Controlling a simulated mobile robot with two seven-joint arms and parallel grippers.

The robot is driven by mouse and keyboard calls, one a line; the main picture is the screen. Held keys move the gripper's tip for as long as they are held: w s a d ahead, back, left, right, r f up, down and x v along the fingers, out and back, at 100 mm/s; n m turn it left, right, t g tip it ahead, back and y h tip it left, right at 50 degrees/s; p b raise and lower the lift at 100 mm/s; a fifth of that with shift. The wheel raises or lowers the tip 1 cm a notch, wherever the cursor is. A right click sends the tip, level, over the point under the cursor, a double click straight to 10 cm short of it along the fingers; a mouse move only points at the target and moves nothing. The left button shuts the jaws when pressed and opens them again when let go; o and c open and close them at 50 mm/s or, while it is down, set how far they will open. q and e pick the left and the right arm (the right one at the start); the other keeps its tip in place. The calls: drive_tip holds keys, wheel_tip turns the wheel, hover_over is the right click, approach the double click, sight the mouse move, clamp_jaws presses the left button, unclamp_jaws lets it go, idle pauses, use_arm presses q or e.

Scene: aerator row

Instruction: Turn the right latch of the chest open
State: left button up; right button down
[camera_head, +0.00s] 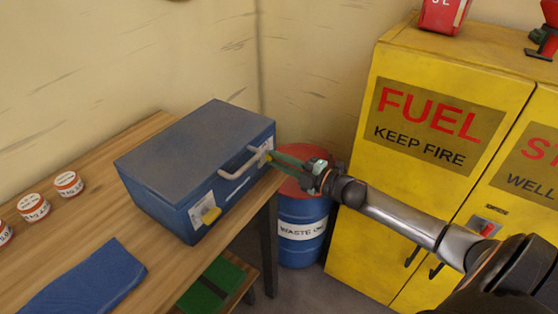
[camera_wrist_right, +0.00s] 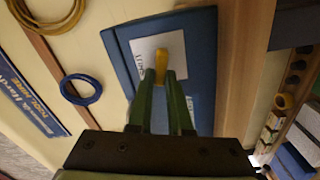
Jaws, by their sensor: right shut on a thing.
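A blue chest (camera_head: 196,148) with a grey-blue lid stands shut on the wooden table, and it also shows in the wrist view (camera_wrist_right: 203,40). Its front has a pale handle (camera_head: 240,160) between two yellow latches. The left latch (camera_head: 211,215) is free and tilted. The right latch (camera_head: 268,146) is mostly hidden in the head view by my right gripper (camera_head: 273,157). In the wrist view the yellow right latch (camera_wrist_right: 162,61) stands out between the green fingertips of my right gripper (camera_wrist_right: 162,75), which is shut on it. My left gripper is out of view.
A blue waste drum (camera_head: 302,232) with a red top stands beside the table, just below my right gripper. A yellow fuel cabinet (camera_head: 420,170) is at the right. Several small jars (camera_head: 68,184) and a blue cloth (camera_head: 85,280) lie on the table (camera_head: 150,235).

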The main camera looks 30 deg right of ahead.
drive_tip(key=shift+f+n+b, duration=0.2)
drive_tip(key=shift+n+b, duration=0.25)
drive_tip(key=shift+n, duration=1.15)
drive_tip(key=c, duration=0.8)
unclamp_jaws()
drive_tip(key=shift+c, duration=0.2)
drive_tip(key=shift+s, duration=0.1)
drive_tip(key=v, duration=1.2)
drive_tip(key=shift+s, duration=0.2)
drive_tip(key=shift+d+f, duration=0.1)
